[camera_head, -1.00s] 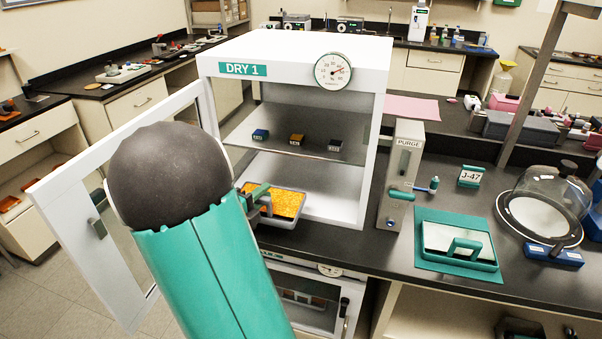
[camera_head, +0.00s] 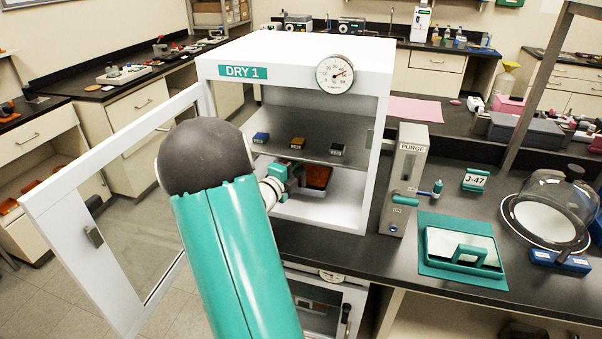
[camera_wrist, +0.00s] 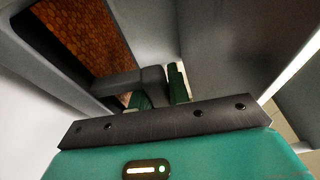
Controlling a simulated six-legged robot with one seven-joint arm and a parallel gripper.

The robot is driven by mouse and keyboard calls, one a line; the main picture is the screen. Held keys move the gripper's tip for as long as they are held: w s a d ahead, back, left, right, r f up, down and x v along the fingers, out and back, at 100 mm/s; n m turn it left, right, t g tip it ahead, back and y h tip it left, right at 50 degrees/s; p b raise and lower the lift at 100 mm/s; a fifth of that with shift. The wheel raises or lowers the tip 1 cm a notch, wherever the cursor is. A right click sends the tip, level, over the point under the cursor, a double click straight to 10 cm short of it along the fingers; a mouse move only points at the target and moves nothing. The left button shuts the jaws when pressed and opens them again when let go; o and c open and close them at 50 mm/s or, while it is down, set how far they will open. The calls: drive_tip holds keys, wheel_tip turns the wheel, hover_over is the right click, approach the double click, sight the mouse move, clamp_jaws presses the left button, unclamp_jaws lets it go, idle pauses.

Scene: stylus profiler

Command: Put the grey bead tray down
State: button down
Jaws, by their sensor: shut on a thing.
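The grey bead tray (camera_head: 316,188) with orange beads is inside the lower compartment of the white DRY 1 cabinet (camera_head: 345,210), below its middle shelf. My gripper (camera_head: 292,174) reaches in through the open front from the left. In the wrist view, the tray's bead bed (camera_wrist: 88,35) fills the upper left, and my green fingers (camera_wrist: 160,92) are shut on the tray's grey handle (camera_wrist: 128,82). I cannot tell whether the tray's bottom touches the cabinet floor. My arm hides part of the cabinet's lower left.
The cabinet's glass door (camera_head: 130,215) stands open at the left. Three small labelled blocks, one of them orange (camera_head: 298,143), sit on the shelf above. A PURGE unit (camera_head: 405,180) stands just right of the cabinet. A teal-handled plate (camera_head: 462,250) lies farther right.

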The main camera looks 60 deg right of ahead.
sight(300, 177)
drive_tip(key=shift+s+d, duration=0.1)
drive_tip(key=shift+d, duration=1.1)
drive_tip(key=shift+d+f, duration=0.1)
drive_tip(key=shift+f, duration=1.6)
drive_tip(key=shift+f, duration=0.15)
drive_tip(key=c, duration=1.3)
unclamp_jaws()
drive_tip(key=a, duration=0.4)
drive_tip(key=w+a, duration=0.1)
drive_tip(key=a, duration=0.7)
drive_tip(key=shift+w, duration=0.3)
